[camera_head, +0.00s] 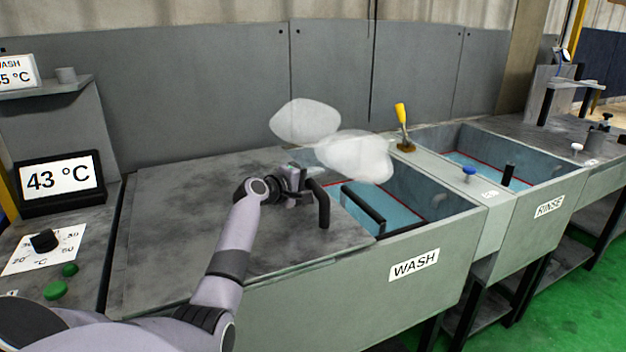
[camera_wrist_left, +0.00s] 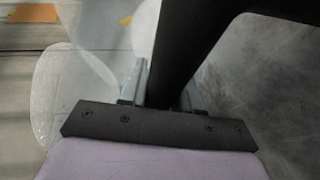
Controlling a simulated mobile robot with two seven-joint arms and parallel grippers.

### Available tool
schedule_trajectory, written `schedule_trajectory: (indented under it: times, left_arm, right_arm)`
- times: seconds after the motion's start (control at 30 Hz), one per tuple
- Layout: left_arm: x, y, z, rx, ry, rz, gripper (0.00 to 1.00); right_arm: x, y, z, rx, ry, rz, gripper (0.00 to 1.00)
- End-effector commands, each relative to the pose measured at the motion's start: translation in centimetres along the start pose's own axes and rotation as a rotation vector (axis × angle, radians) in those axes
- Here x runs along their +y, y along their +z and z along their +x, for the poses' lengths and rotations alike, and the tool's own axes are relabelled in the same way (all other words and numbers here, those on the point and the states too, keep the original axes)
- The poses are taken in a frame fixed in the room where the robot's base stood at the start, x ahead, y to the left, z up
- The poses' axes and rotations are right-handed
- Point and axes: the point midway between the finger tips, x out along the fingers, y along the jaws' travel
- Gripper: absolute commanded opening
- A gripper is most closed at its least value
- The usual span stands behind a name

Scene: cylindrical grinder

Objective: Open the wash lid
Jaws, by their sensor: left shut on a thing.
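The wash lid (camera_head: 185,225) is a flat grey sheet lying over the left part of the wash tank (camera_head: 415,262). The right part of the tank is uncovered and shows blue liquid (camera_head: 400,207). A black bar handle (camera_head: 323,204) stands at the lid's right side. My left gripper (camera_head: 298,181) is at this handle and shut on it. In the left wrist view the dark handle bar (camera_wrist_left: 185,50) runs between the two fingers (camera_wrist_left: 160,92). My right gripper is not in view.
White vapour clouds (camera_head: 352,156) hang over the tank opening. A yellow-handled lever (camera_head: 402,115) and a blue knob (camera_head: 469,171) are on the divider before the rinse tank (camera_head: 540,215). A 43 °C display (camera_head: 62,178) and dial (camera_head: 45,240) are at left.

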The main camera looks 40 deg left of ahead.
Motion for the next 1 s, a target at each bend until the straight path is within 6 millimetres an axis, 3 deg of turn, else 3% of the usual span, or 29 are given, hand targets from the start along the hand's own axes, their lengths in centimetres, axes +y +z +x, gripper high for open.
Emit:
schedule_trajectory:
  times: [0.17, 0.2, 0.23, 0.67, 1.0]
  left_arm:
    - [-0.2, 0.1, 0.0, -0.002, -0.003, -0.001, 0.00]
    - [-0.2, 0.1, 0.0, -0.002, -0.003, -0.001, 0.45]
    - [-0.2, 0.1, 0.0, -0.002, -0.003, -0.001, 0.53]
    - [0.0, 0.0, -0.6, 0.001, 0.000, 0.000, 0.53]
    - [-0.1, 0.0, -4.5, 0.001, -0.002, 0.002, 0.53]
  right_arm:
    - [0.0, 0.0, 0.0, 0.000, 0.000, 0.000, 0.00]
    - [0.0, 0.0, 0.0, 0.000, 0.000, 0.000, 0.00]
    - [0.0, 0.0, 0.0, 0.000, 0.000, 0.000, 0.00]
    - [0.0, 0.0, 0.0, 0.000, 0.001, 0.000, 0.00]
    - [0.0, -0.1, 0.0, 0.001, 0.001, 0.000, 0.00]
